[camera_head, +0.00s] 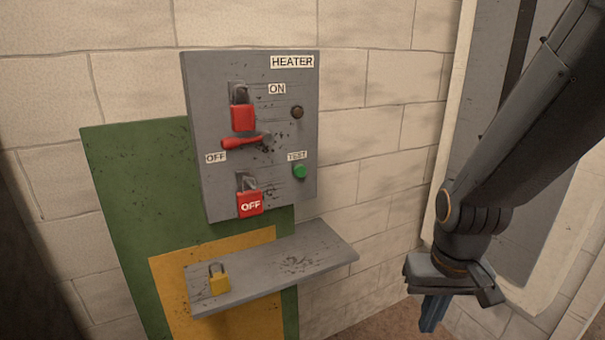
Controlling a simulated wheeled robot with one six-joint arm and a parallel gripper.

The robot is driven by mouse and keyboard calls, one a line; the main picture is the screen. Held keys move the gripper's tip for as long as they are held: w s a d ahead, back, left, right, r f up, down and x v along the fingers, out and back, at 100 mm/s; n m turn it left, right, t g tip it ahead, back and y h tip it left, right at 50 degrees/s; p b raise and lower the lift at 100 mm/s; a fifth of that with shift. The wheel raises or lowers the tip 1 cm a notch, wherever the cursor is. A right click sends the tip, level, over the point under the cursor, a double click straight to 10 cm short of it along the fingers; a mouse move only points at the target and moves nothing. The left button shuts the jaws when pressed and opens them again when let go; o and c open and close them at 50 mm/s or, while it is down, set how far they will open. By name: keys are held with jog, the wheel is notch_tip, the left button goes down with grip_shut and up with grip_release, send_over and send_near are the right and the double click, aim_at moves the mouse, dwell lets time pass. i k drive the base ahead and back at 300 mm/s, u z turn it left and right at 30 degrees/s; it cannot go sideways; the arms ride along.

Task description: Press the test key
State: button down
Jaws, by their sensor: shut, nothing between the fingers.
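The test key is a round green button (300,171) under the TEST label, on the right side of the grey heater panel (215,120). Nothing covers it. My gripper (431,314) hangs at the lower right, pointing down, well to the right of and below the button. Its blue fingers are shut and hold nothing. A red lever handle (243,142) lies roughly level at the middle of the panel, its end near the OFF label.
A dark round lamp or knob (297,112) sits above the button. A grey shelf (325,250) juts out below, bearing a yellow padlock (219,283). The wall right of the panel is bare.

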aim_at(300, 171)
jog(key=u, duration=1.05)
jog(key=k, duration=0.6)
jog(key=z, duration=1.1)
jog(key=i, duration=1)
jog(key=u, duration=0.05)
